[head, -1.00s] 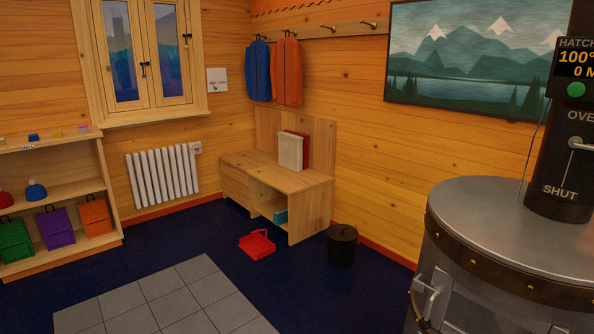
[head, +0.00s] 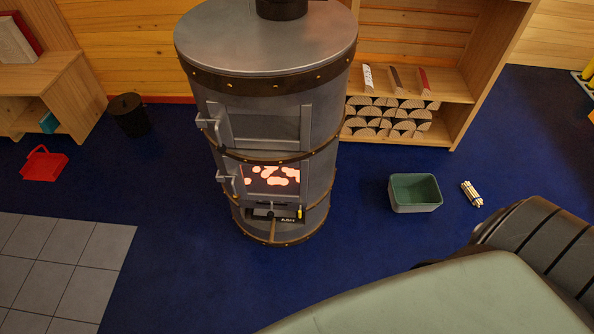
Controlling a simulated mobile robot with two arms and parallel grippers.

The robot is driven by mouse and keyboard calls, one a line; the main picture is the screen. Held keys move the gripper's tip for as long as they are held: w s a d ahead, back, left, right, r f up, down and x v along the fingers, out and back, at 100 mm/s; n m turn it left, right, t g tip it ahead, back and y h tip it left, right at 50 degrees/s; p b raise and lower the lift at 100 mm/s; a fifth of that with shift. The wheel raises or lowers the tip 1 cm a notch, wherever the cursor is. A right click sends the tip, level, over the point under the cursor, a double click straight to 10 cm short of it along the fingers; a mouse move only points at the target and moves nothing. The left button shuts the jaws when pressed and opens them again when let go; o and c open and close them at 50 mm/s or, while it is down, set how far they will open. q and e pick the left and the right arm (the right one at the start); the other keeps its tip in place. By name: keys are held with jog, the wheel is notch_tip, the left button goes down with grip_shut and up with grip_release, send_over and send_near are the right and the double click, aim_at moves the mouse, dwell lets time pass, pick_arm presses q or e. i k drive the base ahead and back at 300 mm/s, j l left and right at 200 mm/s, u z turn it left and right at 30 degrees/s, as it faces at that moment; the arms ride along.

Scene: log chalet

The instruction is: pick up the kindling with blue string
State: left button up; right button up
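A small pale bundle of sticks (head: 471,193) lies on the dark blue floor at the right. It is just right of a green tub (head: 415,206) and apart from it. The bundle has darker bands, but it is too small to tell the colour of any string. Three upright items stand on the wooden shelf above the stacked logs: a whitish one (head: 368,77), a brown one (head: 395,80) and a red one (head: 424,83). I cannot tell whether they are kindling. Neither of my grippers is in view.
A round metal stove (head: 268,110) with a glowing window stands in the middle. Split logs (head: 385,118) fill the low shelf. A red pan (head: 44,165) and black bin (head: 128,114) are at the left. A dark ribbed, seat-like shape (head: 535,245) is at lower right. Floor before the tub is open.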

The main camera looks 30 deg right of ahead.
aim_at(474, 199)
jog(key=z, duration=2.5)
jog(key=i+l+u, duration=0.25)
jog(key=i+l, duration=0.35)
jog(key=i, duration=0.35)
jog(key=i+l+u, duration=0.25)
jog(key=i+l, duration=0.5)
jog(key=i, duration=0.15)
